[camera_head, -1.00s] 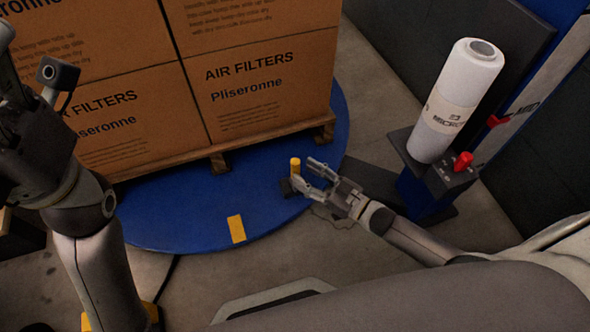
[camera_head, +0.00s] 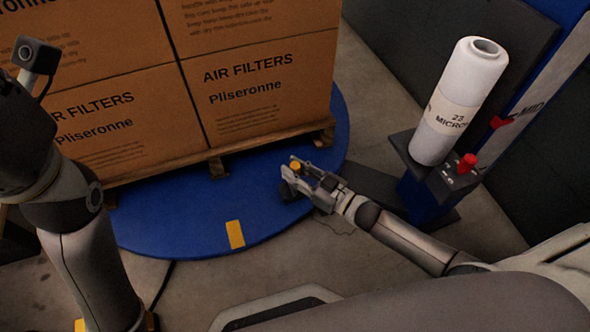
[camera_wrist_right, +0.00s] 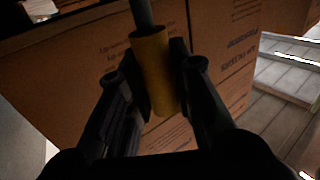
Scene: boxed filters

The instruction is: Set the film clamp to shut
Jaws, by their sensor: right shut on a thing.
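The film clamp shows as a yellow handle (camera_head: 295,166) on a dark base at the front right edge of the blue turntable. My right gripper (camera_head: 297,171) is shut on this yellow handle. In the right wrist view the yellow cylinder (camera_wrist_right: 153,72) stands between the two dark fingers of my right gripper (camera_wrist_right: 160,95), with a dark rod continuing from its top end. The clamp's base is mostly hidden by my gripper, and I cannot tell the clamp's setting. My left arm is at the left of the head view; its gripper fingers are not visible.
Air filter cartons (camera_head: 260,90) stand on a wooden pallet (camera_head: 218,167) on the blue turntable (camera_head: 190,220). At the right, a white film roll (camera_head: 460,100) stands on a dark carriage with a red knob (camera_head: 467,161). Grey floor lies around the turntable.

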